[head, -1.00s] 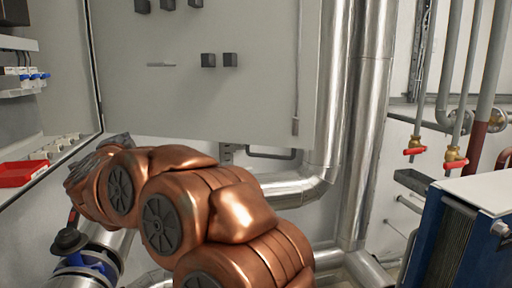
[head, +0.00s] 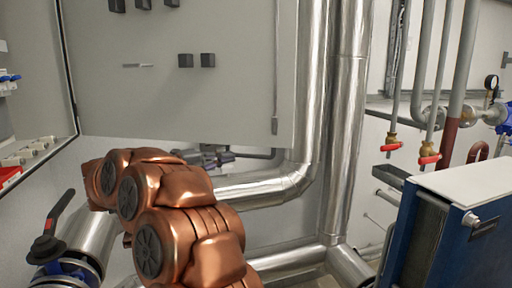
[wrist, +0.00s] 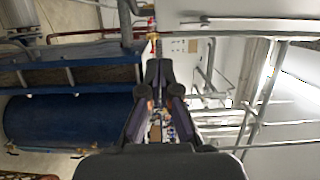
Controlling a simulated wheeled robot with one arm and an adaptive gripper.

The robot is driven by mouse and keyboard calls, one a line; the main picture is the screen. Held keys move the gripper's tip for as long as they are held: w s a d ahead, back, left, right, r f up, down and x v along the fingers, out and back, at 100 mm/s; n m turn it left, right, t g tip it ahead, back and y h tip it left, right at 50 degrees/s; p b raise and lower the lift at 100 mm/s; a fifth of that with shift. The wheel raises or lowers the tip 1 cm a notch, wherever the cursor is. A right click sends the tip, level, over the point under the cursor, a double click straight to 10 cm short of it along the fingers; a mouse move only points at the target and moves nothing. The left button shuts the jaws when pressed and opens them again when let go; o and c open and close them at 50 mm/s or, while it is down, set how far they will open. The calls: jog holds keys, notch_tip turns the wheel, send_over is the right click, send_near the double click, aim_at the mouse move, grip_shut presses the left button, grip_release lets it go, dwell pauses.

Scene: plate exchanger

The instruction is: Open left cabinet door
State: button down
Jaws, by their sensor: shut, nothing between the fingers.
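A large grey cabinet door panel (head: 220,100) fills the upper left of the head view. It stands swung out beside the open cabinet (head: 30,90), whose shelf interior shows at the far left. Black square fittings (head: 196,60) sit on the panel. I cannot tell whether this is the left door; no other door is clear. My gripper (head: 222,157) is at the panel's lower edge, partly hidden behind my copper-coloured arm. I cannot tell whether it touches the panel. In the wrist view its dark fingers (wrist: 158,70) are together and empty, with pipes and a blue tank beyond.
Shiny metal pipes (head: 345,130) run vertically right of the panel and bend below it. A black-handled valve (head: 48,243) is at lower left. A blue plate exchanger (head: 460,235) stands at lower right. Red-handled valves (head: 428,159) hang behind it.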

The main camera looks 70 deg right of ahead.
jog(key=p, duration=0.3)
send_near(266, 145)
jog(key=s, duration=0.4)
jog(key=d+p, duration=0.1)
jog(key=d, duration=0.3)
jog(key=shift+w+d+p, duration=0.1)
jog(key=shift+d+p, duration=0.15)
jog(key=shift+p, duration=0.1)
jog(key=shift+w+d, duration=0.15)
jog(key=shift+d, duration=0.2)
jog(key=shift+f, duration=0.1)
